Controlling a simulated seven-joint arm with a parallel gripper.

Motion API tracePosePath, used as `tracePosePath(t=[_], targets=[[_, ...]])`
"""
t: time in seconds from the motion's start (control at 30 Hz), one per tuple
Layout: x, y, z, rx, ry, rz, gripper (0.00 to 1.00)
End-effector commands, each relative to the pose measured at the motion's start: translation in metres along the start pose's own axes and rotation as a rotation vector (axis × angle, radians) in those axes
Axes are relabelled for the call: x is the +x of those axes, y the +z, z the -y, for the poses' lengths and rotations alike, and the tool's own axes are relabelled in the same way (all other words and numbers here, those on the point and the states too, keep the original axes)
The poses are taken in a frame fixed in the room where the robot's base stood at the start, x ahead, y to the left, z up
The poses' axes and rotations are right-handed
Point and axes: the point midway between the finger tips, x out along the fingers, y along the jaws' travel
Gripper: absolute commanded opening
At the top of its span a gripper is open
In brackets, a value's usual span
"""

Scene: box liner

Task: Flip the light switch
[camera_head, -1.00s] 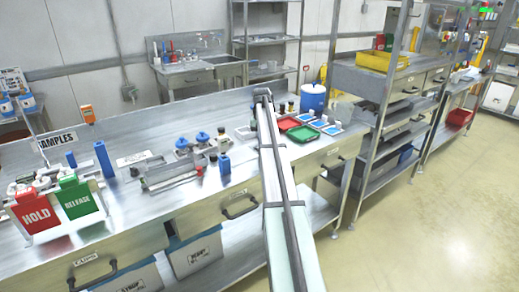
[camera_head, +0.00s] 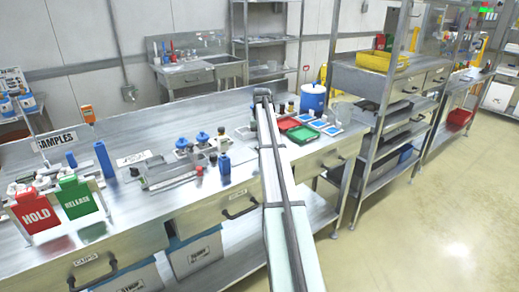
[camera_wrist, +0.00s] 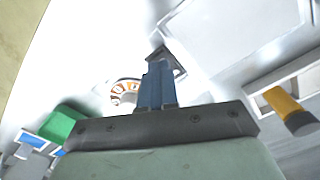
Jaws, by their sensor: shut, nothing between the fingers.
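A small grey box (camera_head: 128,92) is fixed to the back wall at the foot of a vertical conduit. It is too small to tell whether it is the light switch, and no lever or its position can be made out. My gripper (camera_wrist: 157,85) shows in the wrist view with its blue-grey fingers together and nothing between them. A dark-edged square piece (camera_wrist: 172,60) lies just beyond the fingertips; I cannot tell what it is or whether they touch. In the head view my arm reaches over the bench, and the gripper cannot be made out there.
A steel rack (camera_head: 372,150) stands right.

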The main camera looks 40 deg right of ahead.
Motion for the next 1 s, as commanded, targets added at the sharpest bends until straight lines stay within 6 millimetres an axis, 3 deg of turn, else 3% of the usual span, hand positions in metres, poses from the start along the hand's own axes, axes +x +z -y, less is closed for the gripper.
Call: tracePosePath(t=[1.0], targets=[[0.012,0.0,0.0,0.0,0.0,0.0,0.0]])
